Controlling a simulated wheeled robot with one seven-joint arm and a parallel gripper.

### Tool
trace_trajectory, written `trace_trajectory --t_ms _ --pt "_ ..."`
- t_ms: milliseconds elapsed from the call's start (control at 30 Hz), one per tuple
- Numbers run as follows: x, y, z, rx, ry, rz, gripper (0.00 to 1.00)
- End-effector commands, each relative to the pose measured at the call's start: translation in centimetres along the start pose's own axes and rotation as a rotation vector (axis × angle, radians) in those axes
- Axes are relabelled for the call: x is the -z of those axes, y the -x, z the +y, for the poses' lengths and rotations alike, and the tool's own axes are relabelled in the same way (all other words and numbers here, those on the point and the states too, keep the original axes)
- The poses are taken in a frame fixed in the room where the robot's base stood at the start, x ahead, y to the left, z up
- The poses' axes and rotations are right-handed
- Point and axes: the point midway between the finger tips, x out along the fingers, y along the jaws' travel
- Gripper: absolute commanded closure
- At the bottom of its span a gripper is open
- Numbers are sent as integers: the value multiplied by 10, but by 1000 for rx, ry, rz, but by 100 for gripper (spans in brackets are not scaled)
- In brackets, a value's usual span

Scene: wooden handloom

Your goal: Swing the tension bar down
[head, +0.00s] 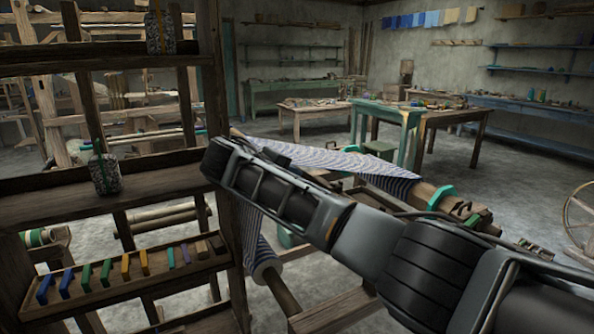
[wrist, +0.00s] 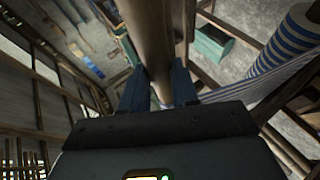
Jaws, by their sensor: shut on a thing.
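In the wrist view a round wooden bar, the tension bar (wrist: 148,35), runs from the top of the picture down between the two dark fingers of my gripper (wrist: 158,88). The fingers sit on either side of it and are shut on it. In the head view my arm reaches from the lower right to the loom at the left, and it hides the fingers and the held part of the bar. Striped blue and white cloth (head: 335,160) spreads behind my arm; its roll also shows at the right of the wrist view (wrist: 288,50).
A dark wooden rack (head: 120,190) stands close at the left, with a tray of coloured blocks (head: 130,270) low on it. A green table (head: 385,112) and wooden benches stand farther back. Grey floor is open at the right.

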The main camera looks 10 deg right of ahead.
Motion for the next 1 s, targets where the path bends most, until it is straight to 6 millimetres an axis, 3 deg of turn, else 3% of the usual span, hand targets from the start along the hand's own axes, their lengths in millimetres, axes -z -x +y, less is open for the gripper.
trace_trajectory --t_ms 600,633,867,1000 --pt "0 1 -15 11 3 1 100" --pt "0 1 -16 11 3 1 68" --pt "0 1 -14 8 3 1 46" --pt "0 1 -12 6 2 1 45"
